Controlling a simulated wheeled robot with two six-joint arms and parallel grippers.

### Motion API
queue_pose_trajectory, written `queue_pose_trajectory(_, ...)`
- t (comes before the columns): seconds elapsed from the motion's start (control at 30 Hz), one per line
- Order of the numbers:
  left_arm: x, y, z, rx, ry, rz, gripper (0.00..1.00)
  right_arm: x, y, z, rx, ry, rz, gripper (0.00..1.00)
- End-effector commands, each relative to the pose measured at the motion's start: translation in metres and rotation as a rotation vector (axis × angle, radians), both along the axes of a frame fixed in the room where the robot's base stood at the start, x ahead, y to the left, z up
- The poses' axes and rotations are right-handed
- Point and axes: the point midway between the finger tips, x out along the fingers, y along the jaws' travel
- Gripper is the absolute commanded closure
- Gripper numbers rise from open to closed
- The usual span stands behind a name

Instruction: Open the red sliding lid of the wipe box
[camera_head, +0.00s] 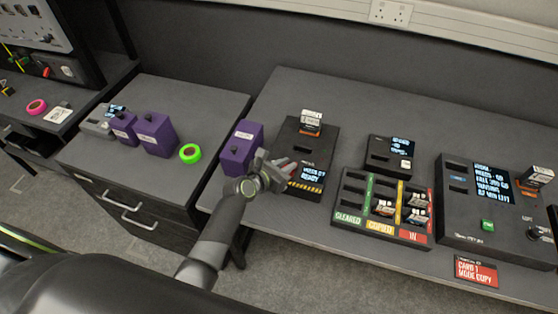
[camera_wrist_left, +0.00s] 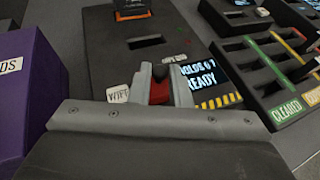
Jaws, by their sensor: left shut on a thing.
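The wipe box (camera_head: 322,148) is a dark box on the bench with a slot, a small screen with white text and a yellow-black striped edge. It also shows in the left wrist view (camera_wrist_left: 113,55), with a "WIPE" label beside my fingers. My left gripper (camera_head: 284,167) is at the box's near left part. In the left wrist view its fingers (camera_wrist_left: 163,80) are shut on a small red piece (camera_wrist_left: 159,92), which looks like the red lid's grip. The fingers hide most of the lid, so I cannot tell how far it is open. My right gripper is not in view.
A purple box (camera_head: 240,142) stands close left of my left gripper. A sorting tray (camera_head: 350,207) with coloured strips, a small dark unit (camera_head: 378,157) and a larger screen panel (camera_head: 456,226) stand to the right. A green tape roll (camera_head: 190,153) lies on the left cabinet.

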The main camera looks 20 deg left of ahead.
Motion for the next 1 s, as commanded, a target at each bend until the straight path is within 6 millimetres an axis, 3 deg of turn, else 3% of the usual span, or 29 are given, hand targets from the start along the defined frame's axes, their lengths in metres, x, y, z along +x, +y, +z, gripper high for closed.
queue_pose_trajectory(0.17, 0.0, 0.001, -0.001, 0.003, 0.0, 0.0, 1.0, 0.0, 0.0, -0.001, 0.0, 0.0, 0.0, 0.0)
queue_pose_trajectory(0.2, 0.0, 0.001, -0.001, 0.003, 0.0, 0.0, 0.79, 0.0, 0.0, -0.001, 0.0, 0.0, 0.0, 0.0)
queue_pose_trajectory(0.33, 0.0, 0.001, -0.001, 0.003, 0.0, 0.0, 0.64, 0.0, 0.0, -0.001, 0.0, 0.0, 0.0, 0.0)
queue_pose_trajectory(0.73, -0.005, 0.004, 0.002, 0.003, -0.001, 0.0, 0.64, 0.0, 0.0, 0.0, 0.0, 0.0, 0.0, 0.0)
queue_pose_trajectory(1.0, -0.039, 0.019, 0.017, 0.003, -0.001, 0.001, 0.64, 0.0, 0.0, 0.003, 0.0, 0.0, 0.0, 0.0)
